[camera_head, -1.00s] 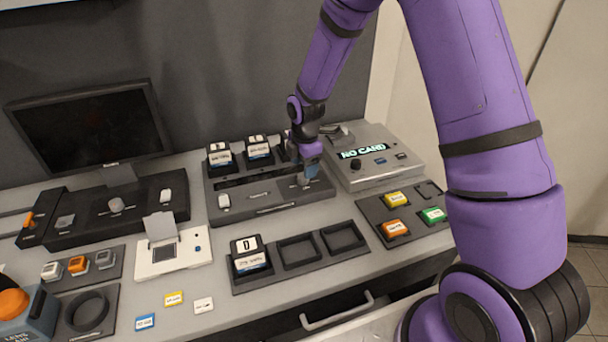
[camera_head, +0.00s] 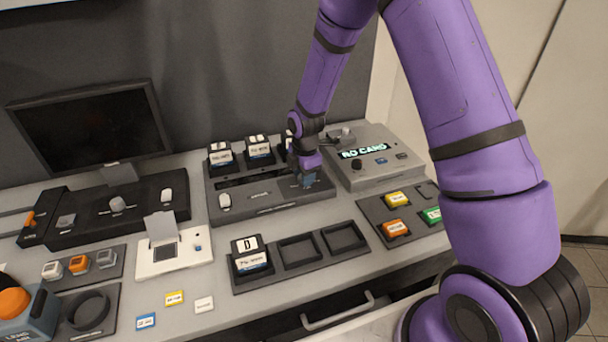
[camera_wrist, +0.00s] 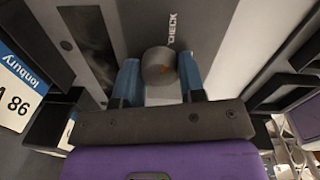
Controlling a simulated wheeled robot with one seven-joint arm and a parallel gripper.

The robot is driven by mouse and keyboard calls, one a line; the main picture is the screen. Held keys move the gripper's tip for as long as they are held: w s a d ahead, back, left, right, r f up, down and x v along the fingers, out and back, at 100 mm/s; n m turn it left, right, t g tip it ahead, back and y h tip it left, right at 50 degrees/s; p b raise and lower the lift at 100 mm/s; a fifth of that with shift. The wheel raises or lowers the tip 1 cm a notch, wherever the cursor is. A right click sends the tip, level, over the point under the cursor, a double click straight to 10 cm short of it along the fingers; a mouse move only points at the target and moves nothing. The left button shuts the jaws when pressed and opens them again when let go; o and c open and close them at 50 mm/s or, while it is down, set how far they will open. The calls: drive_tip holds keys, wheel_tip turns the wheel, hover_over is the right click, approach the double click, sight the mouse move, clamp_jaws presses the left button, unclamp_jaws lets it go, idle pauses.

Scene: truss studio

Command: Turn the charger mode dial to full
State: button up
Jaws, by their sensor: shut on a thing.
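The charger (camera_head: 275,208) is a dark grey box at the back of the bench, with labelled batteries standing along its rear. My gripper (camera_head: 308,182) points down at the right end of the charger. In the wrist view the blue fingertips (camera_wrist: 158,76) sit on either side of the dial, shut on it. The head view hides the dial behind my gripper. I cannot read a "full" label.
A grey unit reading NO CARD (camera_head: 372,160) stands close to the right of the charger. A tray with one battery (camera_head: 250,260) and two empty bays lies in front. A card tray (camera_head: 395,212) is at the right. A monitor (camera_head: 90,130) stands left.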

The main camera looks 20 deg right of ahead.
drive_tip(key=shift+m, duration=0.3)
drive_tip(key=m, duration=1.1)
drive_tip(key=shift+a+m+h, duration=0.1)
drive_tip(key=shift+m+h, duration=0.2)
drive_tip(key=m, duration=0.3)
drive_tip(key=shift+w+m, duration=0.1)
drive_tip(key=shift+m, duration=0.2)
drive_tip(key=m, duration=0.6)
drive_tip(key=shift+g, duration=0.3)
drive_tip(key=m, duration=0.6)
